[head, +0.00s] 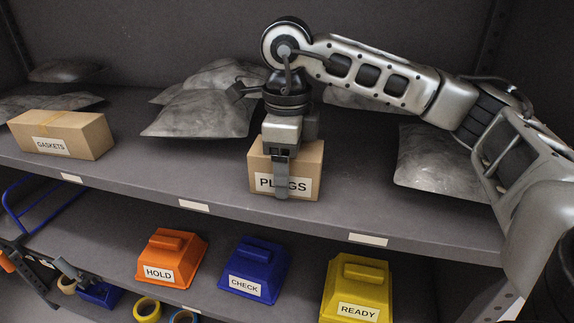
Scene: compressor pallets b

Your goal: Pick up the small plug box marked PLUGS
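The plug box (300,163) is a small brown cardboard carton with a white PLUGS label on its front. It stands upright near the front edge of the upper shelf. My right gripper (282,165) comes down over the box from above. One grey finger lies in front of the box face and covers the middle of the label. The other finger is hidden behind the box or gripper body, so I cannot tell whether the fingers press on the box. My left gripper is not in view.
A GASKETS box (62,134) stands left on the upper shelf (190,175). Grey crumpled bags (205,112) lie behind, and another bag (440,165) lies to the right. Below are HOLD (172,257), CHECK (254,270) and READY (357,288) blocks. Shelf beside the plug box is clear.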

